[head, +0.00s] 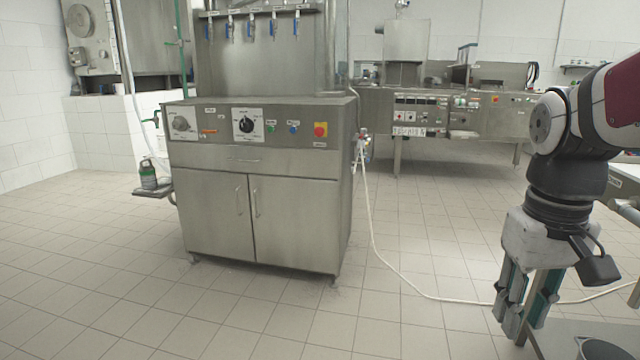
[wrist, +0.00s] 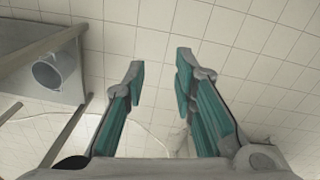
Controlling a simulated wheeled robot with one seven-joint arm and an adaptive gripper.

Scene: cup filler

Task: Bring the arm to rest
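My gripper (head: 518,322) hangs at the right of the head view, pointing down beside a steel table. In the wrist view, its two teal-padded fingers (wrist: 161,70) stand apart with a clear gap. Nothing is between them, only tiled floor beyond. My gripper is open and empty, and it touches nothing that I can see.
A steel cabinet machine (head: 255,185) with knobs and a red button stands left of centre. A grey round vessel (wrist: 57,74) sits on a low steel shelf (wrist: 35,45) near my gripper. A white hose (head: 400,279) crosses the floor. Open tiled floor lies in front.

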